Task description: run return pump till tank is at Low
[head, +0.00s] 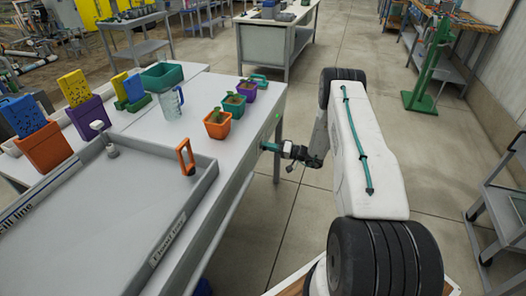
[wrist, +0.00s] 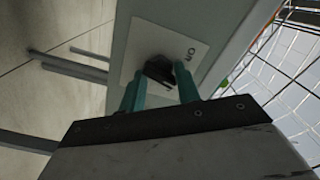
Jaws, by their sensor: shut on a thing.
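My gripper (head: 268,147) reaches the side of the white table at its right edge. In the wrist view its two teal fingers (wrist: 160,88) are shut on a black switch knob (wrist: 158,68) on a white plate (wrist: 180,45). The wide grey tank (head: 105,225) sits on the table, with a "Fill line" label at left and a front label (head: 168,240) ending in "Low". I cannot tell the liquid level. A small green spot (head: 277,115) shows on the table side above my gripper.
An orange handle (head: 186,157) stands at the tank's right corner. Potted seedlings (head: 218,124), a clear jug (head: 171,102) and coloured bins (head: 42,148) stand behind the tank. A dark cart (head: 500,205) is at right.

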